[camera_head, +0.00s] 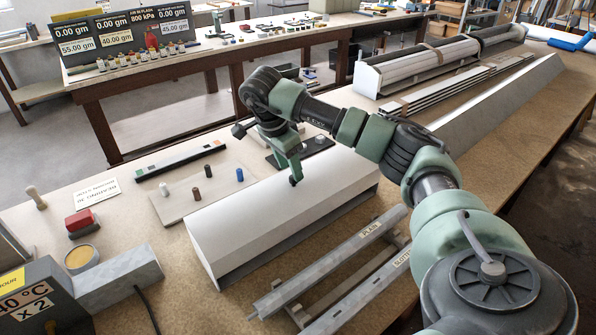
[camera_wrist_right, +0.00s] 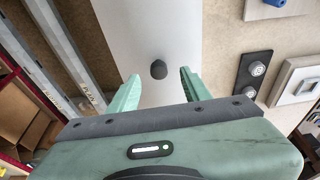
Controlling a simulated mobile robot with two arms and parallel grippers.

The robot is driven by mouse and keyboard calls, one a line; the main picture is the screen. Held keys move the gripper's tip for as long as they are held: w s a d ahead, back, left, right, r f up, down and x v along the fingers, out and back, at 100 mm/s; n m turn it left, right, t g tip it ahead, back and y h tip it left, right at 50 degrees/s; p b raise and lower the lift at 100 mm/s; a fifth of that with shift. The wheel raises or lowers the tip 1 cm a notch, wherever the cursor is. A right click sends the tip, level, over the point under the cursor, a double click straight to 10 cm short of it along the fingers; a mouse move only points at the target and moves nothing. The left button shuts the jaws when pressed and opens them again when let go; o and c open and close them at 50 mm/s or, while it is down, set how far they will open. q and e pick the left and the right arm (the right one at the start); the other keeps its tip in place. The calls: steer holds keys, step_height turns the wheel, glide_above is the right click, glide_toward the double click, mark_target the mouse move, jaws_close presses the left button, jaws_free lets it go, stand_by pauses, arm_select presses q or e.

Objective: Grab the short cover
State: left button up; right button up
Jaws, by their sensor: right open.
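The short cover, a white angled profile (camera_head: 255,212), lies across the middle of the bench in the head view. In the right wrist view its white face (camera_wrist_right: 135,35) runs up the picture, with a small dark round knob (camera_wrist_right: 158,69) on it. My right gripper (camera_head: 293,175) is over the cover's upper face, pointing down. In the wrist view its two green fingers are apart, one on each side of the knob, with nothing held. Whether the fingertips touch the cover cannot be told. My left gripper is not in view.
Grey slotted rails (camera_head: 330,265) lie in front of the cover. Behind it is a board (camera_head: 175,203) with small coloured pegs. A red block (camera_head: 82,221) and a grey "40 °C" box (camera_head: 40,298) stand at left. Longer profiles (camera_head: 500,95) lie at the back right.

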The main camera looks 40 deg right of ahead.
mark_target(292, 177)
steer(key=shift+p+x, duration=0.3)
steer(key=shift+x, duration=1.3)
steer(key=shift+s, duration=0.1)
jaws_close()
steer(key=shift+r, duration=0.1)
